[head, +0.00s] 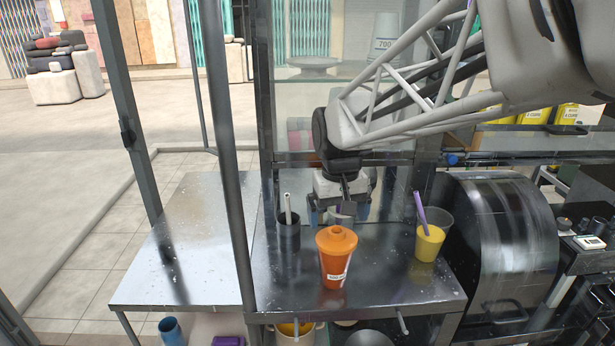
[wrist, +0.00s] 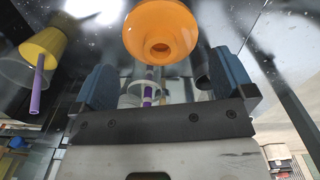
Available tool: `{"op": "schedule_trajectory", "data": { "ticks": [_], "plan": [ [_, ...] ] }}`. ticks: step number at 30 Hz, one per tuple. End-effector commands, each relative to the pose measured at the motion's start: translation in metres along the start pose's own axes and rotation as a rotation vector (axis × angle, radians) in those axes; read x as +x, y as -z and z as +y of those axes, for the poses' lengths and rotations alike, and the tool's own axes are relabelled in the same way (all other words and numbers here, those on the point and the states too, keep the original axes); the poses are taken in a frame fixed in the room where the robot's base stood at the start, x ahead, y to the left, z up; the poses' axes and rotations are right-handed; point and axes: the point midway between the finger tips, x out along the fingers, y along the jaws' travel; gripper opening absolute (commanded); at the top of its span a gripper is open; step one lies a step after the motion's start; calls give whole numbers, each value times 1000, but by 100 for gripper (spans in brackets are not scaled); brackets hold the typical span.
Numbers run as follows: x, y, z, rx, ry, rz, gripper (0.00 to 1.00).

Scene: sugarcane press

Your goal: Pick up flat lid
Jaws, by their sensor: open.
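My gripper (head: 340,208) is open, pointing down over the metal counter behind the orange shaker (head: 335,255). In the wrist view its two blue fingers stand wide apart, with my gripper (wrist: 165,82) empty between them. A small pale round piece (wrist: 146,88) shows in the gap beyond the fingers, with a purple straw in front of or through it. It may be the flat lid, but I cannot tell for sure. In the head view, a pale cup-like shape (head: 342,218) is partly hidden by the gripper and the shaker. The orange shaker (wrist: 160,28) also shows close in the wrist view.
A yellow-filled cup (head: 430,243) with a purple straw stands to the right. A dark cup (head: 288,235) holding a pale stick stands to the left, close to the gripper. A metal drum (head: 515,240) borders the counter on the right. The left counter (head: 190,240) is clear.

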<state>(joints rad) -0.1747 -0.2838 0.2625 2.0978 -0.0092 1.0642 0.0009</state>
Motion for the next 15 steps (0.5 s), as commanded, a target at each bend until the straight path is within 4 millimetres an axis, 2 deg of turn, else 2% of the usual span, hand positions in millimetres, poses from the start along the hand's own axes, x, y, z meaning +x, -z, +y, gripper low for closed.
{"op": "schedule_trajectory", "data": {
  "ticks": [9,15],
  "plan": [
    [34,1,0,0,0,-3,100],
    [46,1,0,0,0,-2,100]
  ]
}}
